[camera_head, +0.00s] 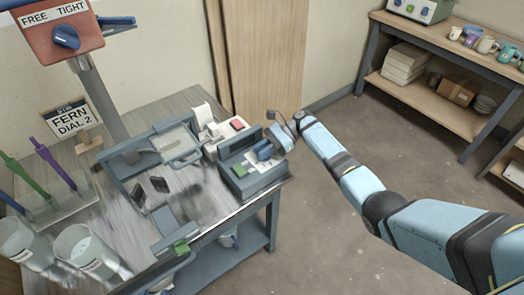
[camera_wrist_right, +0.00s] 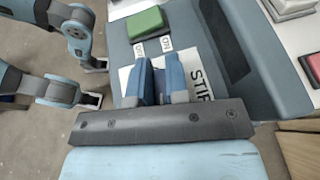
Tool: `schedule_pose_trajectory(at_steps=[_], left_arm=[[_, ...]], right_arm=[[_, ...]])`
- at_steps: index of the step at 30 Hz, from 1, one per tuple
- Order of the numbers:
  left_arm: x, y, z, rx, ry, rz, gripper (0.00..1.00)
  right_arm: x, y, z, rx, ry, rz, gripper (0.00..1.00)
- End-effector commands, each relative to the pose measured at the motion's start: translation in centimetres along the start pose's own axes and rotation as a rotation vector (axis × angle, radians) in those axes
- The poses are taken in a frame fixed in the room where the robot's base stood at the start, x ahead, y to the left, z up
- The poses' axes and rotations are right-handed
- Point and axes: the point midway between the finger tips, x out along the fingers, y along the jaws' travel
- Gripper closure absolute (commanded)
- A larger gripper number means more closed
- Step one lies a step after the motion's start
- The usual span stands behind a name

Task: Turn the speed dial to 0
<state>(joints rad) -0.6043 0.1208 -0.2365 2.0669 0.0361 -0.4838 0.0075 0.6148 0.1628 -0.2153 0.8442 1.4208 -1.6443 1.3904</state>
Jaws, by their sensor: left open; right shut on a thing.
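The speed dial (camera_wrist_right: 158,76) is a blue knob on the slate-blue control box (camera_head: 255,180). White labels reading OFF and STIR lie beside it in the right wrist view. My right gripper (camera_head: 265,152) comes in from the right over this box at the table's right end. Its fingers (camera_wrist_right: 159,80) are closed around the dial, which they partly hide. The dial's pointer and setting cannot be read. A green button (camera_wrist_right: 145,23) sits near the dial. I cannot make out my left gripper in either view.
A white device with a red button (camera_head: 237,125) stands behind the box. A stand with a clamp (camera_head: 118,152) and a blurred part fills the table's middle. Buckets (camera_head: 85,252) stand at left. A red FREE/TIGHT panel (camera_head: 90,40) rises at upper left. Floor (camera_head: 330,240) is clear at right.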

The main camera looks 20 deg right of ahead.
Motion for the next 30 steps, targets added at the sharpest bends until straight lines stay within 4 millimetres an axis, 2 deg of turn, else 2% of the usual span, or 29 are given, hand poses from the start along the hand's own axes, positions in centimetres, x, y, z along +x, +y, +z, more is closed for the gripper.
schedule_pose_trajectory(at_steps=[1,8,9,12,30], left_arm=[[0.02,-0.09,0.15,0.003,-0.002,0.0,0.57],[0.02,-0.25,0.46,0.009,-0.008,0.0,0.57],[0.03,-0.25,0.5,0.008,-0.008,0.0,0.57],[0.06,-0.22,0.55,0.007,-0.009,-0.001,0.57],[0.11,0.17,0.31,-0.009,-0.005,-0.001,0.57]], right_arm=[[0.45,0.48,-0.71,0.01,0.004,0.011,1.0],[0.49,0.5,-0.73,0.01,0.005,0.011,1.0],[0.49,0.5,-0.74,0.011,0.005,0.011,0.78],[0.46,0.45,-0.72,0.01,0.005,0.009,0.6],[-0.29,0.15,-0.29,0.005,0.003,0.002,0.6]])
